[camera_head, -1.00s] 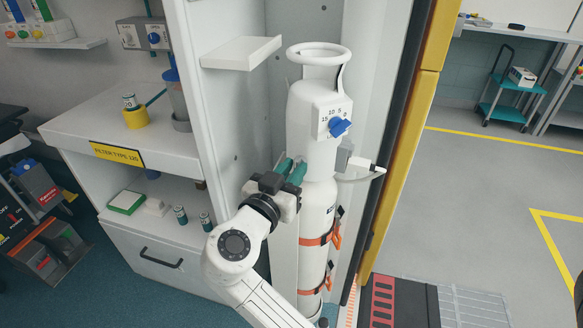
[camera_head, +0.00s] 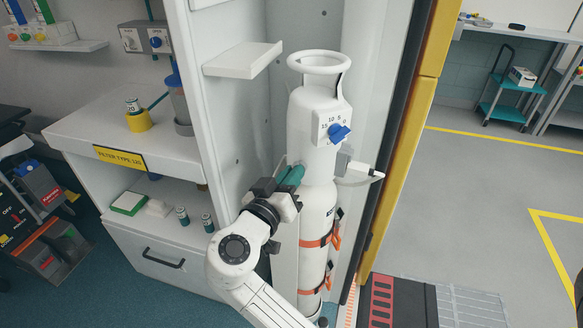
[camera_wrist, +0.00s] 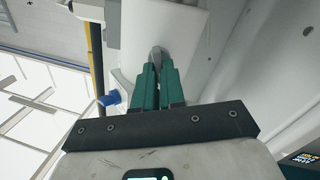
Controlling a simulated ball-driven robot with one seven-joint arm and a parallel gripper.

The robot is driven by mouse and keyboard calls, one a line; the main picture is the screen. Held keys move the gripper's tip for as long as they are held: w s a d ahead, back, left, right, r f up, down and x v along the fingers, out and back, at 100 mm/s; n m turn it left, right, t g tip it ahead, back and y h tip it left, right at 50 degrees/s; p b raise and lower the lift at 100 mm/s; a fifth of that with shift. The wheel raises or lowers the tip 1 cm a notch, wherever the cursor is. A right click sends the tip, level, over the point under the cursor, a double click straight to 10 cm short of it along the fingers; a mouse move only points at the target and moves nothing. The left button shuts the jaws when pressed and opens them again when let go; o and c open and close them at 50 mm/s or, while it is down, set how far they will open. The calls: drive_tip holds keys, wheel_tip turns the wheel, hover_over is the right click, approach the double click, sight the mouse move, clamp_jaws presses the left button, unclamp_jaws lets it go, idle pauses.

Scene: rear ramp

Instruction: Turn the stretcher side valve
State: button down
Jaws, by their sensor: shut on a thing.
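A tall white cylinder (camera_head: 313,112) stands upright in an open white cabinet, with a ring-shaped handle on top. A dial with a blue knob (camera_head: 339,133) is on its upper front. My gripper (camera_head: 297,171) is at the cylinder's left side, below the dial. In the wrist view its green fingers (camera_wrist: 157,75) are shut on a small grey valve handle (camera_wrist: 157,55), whose tip shows between them against a white surface. The blue knob (camera_wrist: 109,99) shows to the left there, apart from the fingers. In the head view my gripper hides the valve handle.
A white shelf (camera_head: 243,58) juts out above my gripper. A grey-and-white fitting (camera_head: 359,170) sticks out right of the cylinder. The yellow-edged cabinet post (camera_head: 405,150) stands to the right. Orange straps (camera_head: 315,243) circle the lower cylinder.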

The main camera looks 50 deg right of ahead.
drive_tip(key=c, duration=1.2)
unclamp_jaws()
drive_tip(key=a, duration=0.3)
drive_tip(key=s+a, duration=0.1)
drive_tip(key=a, duration=0.3)
drive_tip(key=s+a, duration=0.1)
drive_tip(key=a, duration=0.2)
drive_tip(key=shift+a, duration=0.3)
